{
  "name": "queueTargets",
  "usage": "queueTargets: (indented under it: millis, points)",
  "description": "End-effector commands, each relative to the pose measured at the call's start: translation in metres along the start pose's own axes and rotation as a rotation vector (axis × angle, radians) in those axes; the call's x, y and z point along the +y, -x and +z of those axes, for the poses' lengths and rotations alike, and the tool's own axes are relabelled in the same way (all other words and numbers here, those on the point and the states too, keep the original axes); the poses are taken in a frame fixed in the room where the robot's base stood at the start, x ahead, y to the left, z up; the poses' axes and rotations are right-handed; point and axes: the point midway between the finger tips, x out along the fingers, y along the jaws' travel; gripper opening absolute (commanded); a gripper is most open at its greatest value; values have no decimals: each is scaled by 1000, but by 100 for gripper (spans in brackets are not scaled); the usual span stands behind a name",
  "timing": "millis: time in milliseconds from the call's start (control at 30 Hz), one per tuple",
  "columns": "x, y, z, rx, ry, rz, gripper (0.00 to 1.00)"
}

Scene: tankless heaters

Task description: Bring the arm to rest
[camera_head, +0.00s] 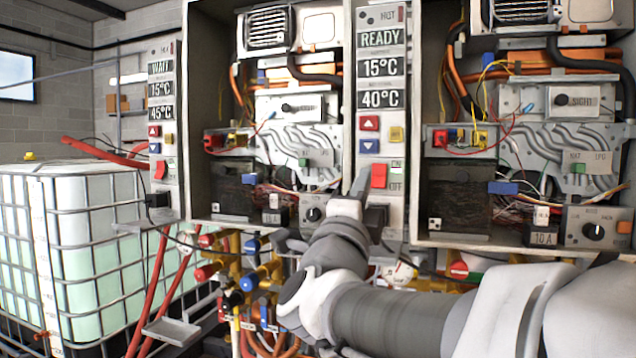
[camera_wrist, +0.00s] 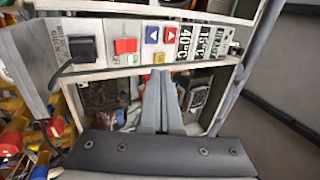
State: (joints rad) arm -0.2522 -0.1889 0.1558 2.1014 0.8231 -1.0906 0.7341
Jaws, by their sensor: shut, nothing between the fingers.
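My arm (camera_head: 395,318) reaches from the lower right of the head view toward the middle control panel (camera_head: 393,150). My gripper (camera_head: 361,182) is at the lower part of this panel, close to its red switch (camera_head: 379,175); whether it touches the panel I cannot tell. In the wrist view my gripper (camera_wrist: 162,72) is shut and empty, its two grey fingers side by side. They point toward the panel edge and the open heater cabinet. The panel's displays read READY, 15°C and 40°C.
An open heater cabinet (camera_head: 222,12) stands left of the panel, another (camera_head: 432,205) right. Below are pipes with coloured valves (camera_head: 262,277). A caged white tank (camera_head: 98,250) stands at left, with red pipes (camera_head: 150,290) beside it. A black plug (camera_wrist: 82,48) juts from the panel.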

Motion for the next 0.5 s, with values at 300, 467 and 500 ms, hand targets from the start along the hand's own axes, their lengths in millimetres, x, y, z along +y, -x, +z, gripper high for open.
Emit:
queueTargets:
  millis: [300, 467, 500]
  points:
    - [-4, 8, 0, 1, 0, 0, 0]
    - [-4, 8, 0, -1, 2, 1, 0]
    - [-4, 8, 0, -7, 7, 3, 0]
